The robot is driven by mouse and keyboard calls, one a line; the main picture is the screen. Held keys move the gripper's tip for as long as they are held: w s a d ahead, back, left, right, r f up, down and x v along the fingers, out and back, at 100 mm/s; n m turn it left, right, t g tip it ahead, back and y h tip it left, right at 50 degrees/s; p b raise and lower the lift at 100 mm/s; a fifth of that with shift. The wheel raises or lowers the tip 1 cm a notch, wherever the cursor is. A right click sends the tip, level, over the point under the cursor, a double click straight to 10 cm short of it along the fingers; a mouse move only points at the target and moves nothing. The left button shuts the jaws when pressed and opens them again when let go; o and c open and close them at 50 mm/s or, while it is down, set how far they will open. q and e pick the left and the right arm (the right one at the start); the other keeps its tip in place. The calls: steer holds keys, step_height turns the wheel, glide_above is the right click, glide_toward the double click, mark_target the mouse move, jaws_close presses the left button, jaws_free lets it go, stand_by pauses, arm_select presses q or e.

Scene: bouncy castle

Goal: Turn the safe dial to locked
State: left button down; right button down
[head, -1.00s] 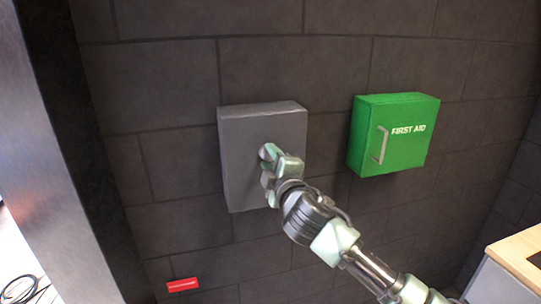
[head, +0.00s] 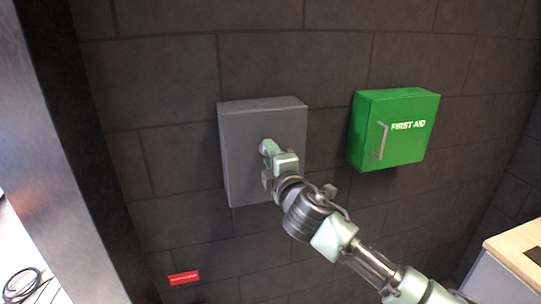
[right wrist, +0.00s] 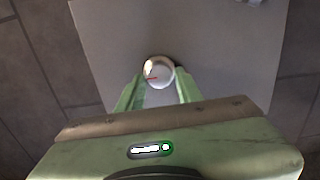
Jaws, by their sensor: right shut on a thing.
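The safe (head: 235,165) is a grey box on the dark wall, left of centre in the head view. Its plain front face (right wrist: 220,60) fills much of the right wrist view. The dial (right wrist: 159,68) is a round white knob on that face, with a short red mark on its left part. My right gripper (head: 267,150) is at the safe's front and hides the dial in the head view. In the right wrist view its two green fingers (right wrist: 158,86) are shut on the dial, one on each side. No locked label is readable. My left gripper is out of view.
A green first aid box (head: 391,130) with a grey handle hangs on the wall right of the safe. A small red sign (head: 184,278) is low on the wall. A wood-topped counter (head: 515,255) stands at the lower right, and a metal post (head: 55,170) at the left.

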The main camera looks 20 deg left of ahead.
steer(key=c, duration=1)
jaws_free()
steer(key=b+v, duration=0.2)
steer(key=v, duration=0.5)
steer(key=shift+s+d+b, duration=0.2)
steer(key=shift+s+b, duration=0.15)
